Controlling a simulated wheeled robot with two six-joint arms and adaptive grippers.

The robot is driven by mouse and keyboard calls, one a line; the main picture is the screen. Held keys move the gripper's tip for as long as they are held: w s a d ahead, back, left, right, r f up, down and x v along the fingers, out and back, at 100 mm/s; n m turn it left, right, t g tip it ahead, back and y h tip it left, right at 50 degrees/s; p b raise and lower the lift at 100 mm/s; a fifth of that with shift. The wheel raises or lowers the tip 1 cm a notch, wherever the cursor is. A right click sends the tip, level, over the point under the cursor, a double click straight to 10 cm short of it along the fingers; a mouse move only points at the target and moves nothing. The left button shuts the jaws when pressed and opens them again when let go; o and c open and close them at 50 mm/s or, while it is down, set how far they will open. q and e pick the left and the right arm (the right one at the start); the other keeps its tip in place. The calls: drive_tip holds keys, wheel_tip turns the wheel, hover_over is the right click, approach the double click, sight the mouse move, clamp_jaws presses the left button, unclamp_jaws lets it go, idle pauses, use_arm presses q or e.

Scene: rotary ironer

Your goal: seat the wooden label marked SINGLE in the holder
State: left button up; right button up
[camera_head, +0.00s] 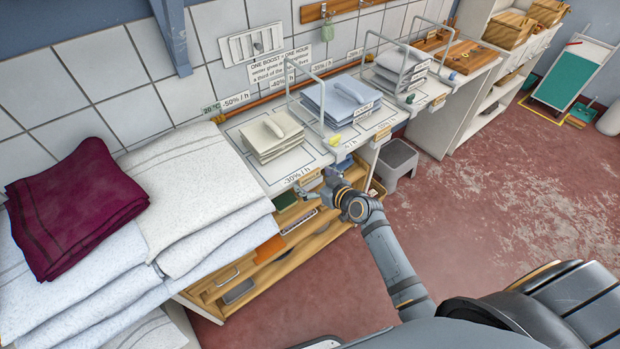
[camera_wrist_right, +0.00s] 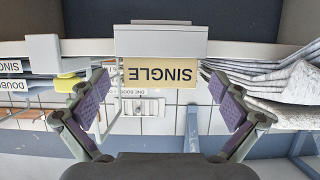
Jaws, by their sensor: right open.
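The wooden label marked SINGLE (camera_wrist_right: 160,74) is a pale tan plate, upside down in the right wrist view. Its edge meets the light grey holder (camera_wrist_right: 160,41) at the front of the shelf, and part of it seems covered by the holder. I cannot tell how deep it sits. My right gripper (camera_wrist_right: 157,88) is open, with a purple-padded finger on either side of the label and a gap at each side. In the head view my right gripper (camera_head: 318,186) is at the shelf's front edge, just below the small tan label (camera_head: 309,175). My left gripper is out of view.
The shelf (camera_head: 262,172) carries folded cream cloths (camera_head: 271,137) and blue cloths (camera_head: 340,100) between wire dividers. White linen stacks (camera_head: 190,190) and a maroon cloth (camera_head: 75,205) are at left. Wooden drawers (camera_head: 285,250) are below. Red floor (camera_head: 480,200) is open at right.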

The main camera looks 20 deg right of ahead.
drive_tip(key=shift+x, duration=1.1)
drive_tip(key=shift+s+r, duration=0.1)
drive_tip(key=shift+s, duration=0.05)
drive_tip(key=shift+c, duration=0.8)
drive_tip(key=c, duration=0.8)
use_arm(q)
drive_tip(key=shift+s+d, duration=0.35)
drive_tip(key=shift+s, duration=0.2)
use_arm(e)
drive_tip(key=shift+c, duration=0.2)
drive_tip(key=shift+r, duration=0.1)
